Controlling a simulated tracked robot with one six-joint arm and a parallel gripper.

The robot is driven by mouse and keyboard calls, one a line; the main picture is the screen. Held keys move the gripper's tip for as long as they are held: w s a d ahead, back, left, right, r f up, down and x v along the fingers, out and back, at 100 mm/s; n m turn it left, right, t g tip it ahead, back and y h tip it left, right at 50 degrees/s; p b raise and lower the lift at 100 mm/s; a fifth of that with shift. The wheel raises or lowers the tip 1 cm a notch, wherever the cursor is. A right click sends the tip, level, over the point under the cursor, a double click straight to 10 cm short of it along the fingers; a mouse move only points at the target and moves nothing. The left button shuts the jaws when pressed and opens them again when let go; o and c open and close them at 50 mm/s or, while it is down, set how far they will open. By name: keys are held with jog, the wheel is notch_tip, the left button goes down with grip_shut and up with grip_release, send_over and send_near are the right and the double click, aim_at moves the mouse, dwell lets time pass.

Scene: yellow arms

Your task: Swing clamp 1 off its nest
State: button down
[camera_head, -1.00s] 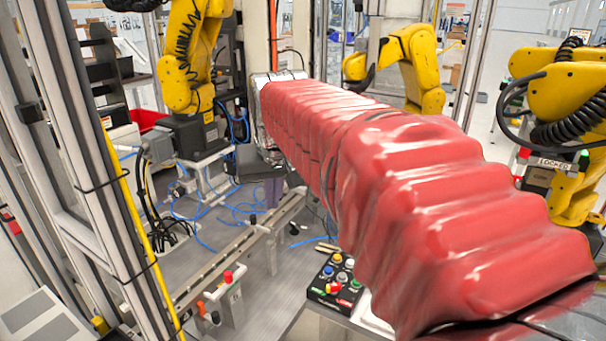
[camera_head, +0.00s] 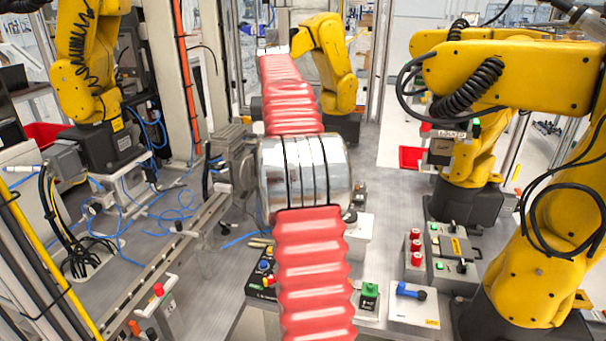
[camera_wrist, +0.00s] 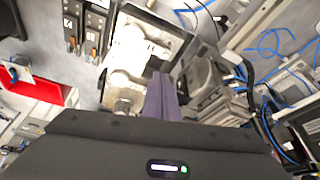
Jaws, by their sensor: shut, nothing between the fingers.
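My gripper (camera_wrist: 161,95) shows in the wrist view as purple-grey fingers shut together, with nothing between them. The fingers point at a metal fixture (camera_wrist: 178,45) with a pale, brightly lit block (camera_wrist: 130,48) in it. I cannot tell whether the fingertips touch it. Two dark upright parts with small white labels, one left (camera_wrist: 70,22) and one right (camera_wrist: 96,22), stand left of the fixture. The labels are too small to read surely, so I cannot tell which part is clamp 1 or its nest. In the head view my red-sleeved arm hides the gripper.
In the head view, a blue-handled clamp (camera_head: 410,291) and a green button box (camera_head: 369,294) stand right of my arm. A black button box (camera_head: 262,280) stands left. Yellow arms stand at right (camera_head: 540,255), at left (camera_head: 85,70) and behind (camera_head: 330,60). A red bin (camera_head: 412,157) lies beyond.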

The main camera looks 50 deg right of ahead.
jog(key=s+d+f+m, duration=0.1)
jog(key=s+d+f, duration=0.1)
jog(key=d, duration=0.7)
jog(key=shift+s+d+f+m, duration=0.15)
jog(key=shift+s+f+m, duration=0.15)
jog(key=shift+f, duration=0.4)
jog(key=x, duration=1)
jog(key=shift+s, duration=0.2)
jog(key=shift+s+a+f, duration=0.1)
jog(key=shift+s+a, duration=0.4)
jog(key=shift+a, duration=0.35)
jog(key=shift+s+a+f, duration=0.1)
jog(key=shift+s+a, duration=0.4)
jog(key=shift+a, duration=0.3)
